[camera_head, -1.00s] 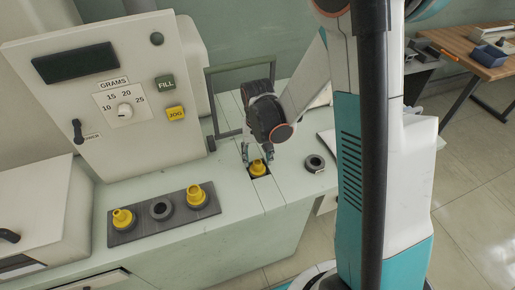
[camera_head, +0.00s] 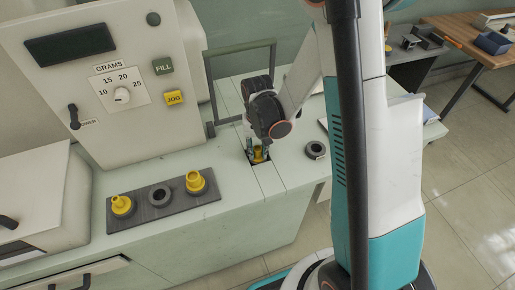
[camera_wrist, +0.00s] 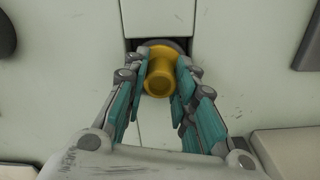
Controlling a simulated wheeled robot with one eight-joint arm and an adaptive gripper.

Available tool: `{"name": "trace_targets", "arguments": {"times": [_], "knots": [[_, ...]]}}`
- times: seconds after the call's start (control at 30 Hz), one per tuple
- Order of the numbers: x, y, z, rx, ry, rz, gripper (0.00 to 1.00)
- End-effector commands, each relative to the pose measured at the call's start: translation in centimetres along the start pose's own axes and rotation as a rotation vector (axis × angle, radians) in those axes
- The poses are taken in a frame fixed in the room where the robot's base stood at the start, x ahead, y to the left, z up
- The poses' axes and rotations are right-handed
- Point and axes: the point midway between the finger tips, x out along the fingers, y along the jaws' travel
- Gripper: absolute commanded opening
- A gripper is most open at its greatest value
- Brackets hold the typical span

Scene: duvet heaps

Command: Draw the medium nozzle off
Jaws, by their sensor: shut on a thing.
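A yellow nozzle (camera_head: 258,155) stands in the dark square opening of the machine's counter. In the wrist view the nozzle (camera_wrist: 160,72) shows from above, with a dark round rim behind it. My gripper (camera_head: 256,152) is over the opening with its fingers on both sides of the nozzle. In the wrist view my gripper (camera_wrist: 160,82) is shut on it. Two other yellow nozzles, a left one (camera_head: 121,205) and a right one (camera_head: 196,182), stand in a dark rack (camera_head: 140,218). Whether the held nozzle has lifted at all I cannot tell.
A dark ring (camera_head: 315,150) lies on the counter right of the opening. Another dark ring (camera_head: 160,195) sits in the rack's middle place. The machine's panel (camera_head: 125,90) rises at the left, and a frame (camera_head: 242,85) stands behind my gripper.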

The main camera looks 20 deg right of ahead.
Motion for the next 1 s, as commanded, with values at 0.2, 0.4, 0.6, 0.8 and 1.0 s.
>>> {"name": "trace_targets", "arguments": {"times": [0.2,0.4,0.6,0.8,1.0], "knots": [[-0.5,0.0,0.0,0.000,0.000,0.000,0.00],[-1.6,0.0,0.0,0.000,0.000,0.000,0.00],[-2.7,0.0,0.0,0.000,0.000,0.000,0.00],[-3.8,0.0,0.0,0.000,0.000,0.000,0.00],[-4.8,0.0,0.0,0.000,0.000,0.000,0.00]]}}
